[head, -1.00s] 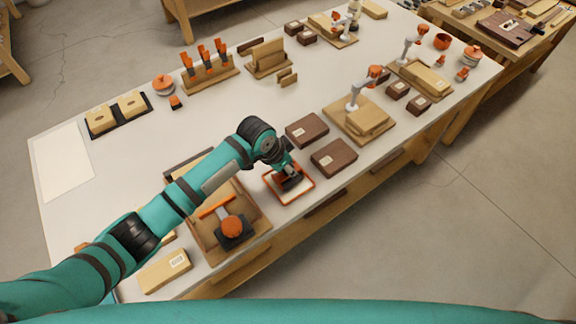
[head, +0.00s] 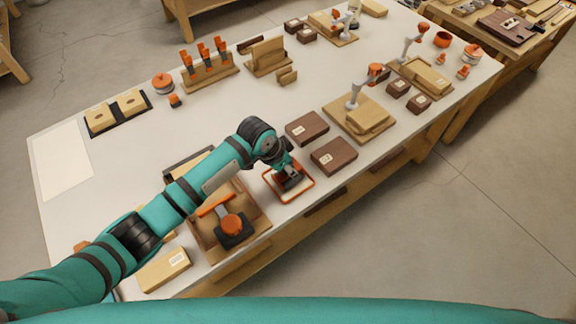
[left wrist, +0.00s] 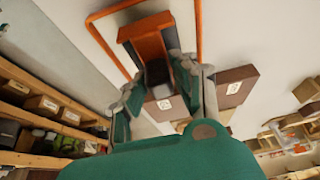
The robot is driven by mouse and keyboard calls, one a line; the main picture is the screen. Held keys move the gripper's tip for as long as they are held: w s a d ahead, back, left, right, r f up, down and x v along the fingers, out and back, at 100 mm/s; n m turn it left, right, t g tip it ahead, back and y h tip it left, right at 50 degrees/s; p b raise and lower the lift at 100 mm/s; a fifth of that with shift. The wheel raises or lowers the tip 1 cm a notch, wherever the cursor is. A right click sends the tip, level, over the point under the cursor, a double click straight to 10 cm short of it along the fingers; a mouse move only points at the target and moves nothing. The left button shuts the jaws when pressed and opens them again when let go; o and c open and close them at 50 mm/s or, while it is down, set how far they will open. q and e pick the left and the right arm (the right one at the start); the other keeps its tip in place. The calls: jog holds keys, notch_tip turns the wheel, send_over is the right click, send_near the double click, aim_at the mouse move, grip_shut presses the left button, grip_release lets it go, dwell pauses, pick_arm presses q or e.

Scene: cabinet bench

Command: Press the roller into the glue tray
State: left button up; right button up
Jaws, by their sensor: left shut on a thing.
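The glue tray (head: 302,195) is a shallow square with an orange rim and pale inside, near the front edge of the bench. My left gripper (head: 290,177) points down over it and is shut. In the left wrist view my left gripper (left wrist: 160,85) grips the roller (left wrist: 147,46), which shows an orange body with a dark part between the fingers. The tray's orange rim (left wrist: 199,30) runs around it there. The roller's underside is hidden, so I cannot tell whether it touches the tray floor. My right gripper is not in view.
Two dark brown boxes (head: 334,156) (head: 307,128) sit just right of the tray. A wooden tray (head: 258,213) holding an orange-knobbed tool (head: 232,225) stands to its left. A wooden block stand (head: 368,118) is farther right. The bench middle behind the arm is clear.

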pick_arm(q)
jog(key=shift+s+p, duration=0.1)
jog(key=shift+p, duration=0.2)
dwell(1.1)
notch_tip(320, 180, up, 7)
jog(key=p, duration=0.7)
dwell(0.7)
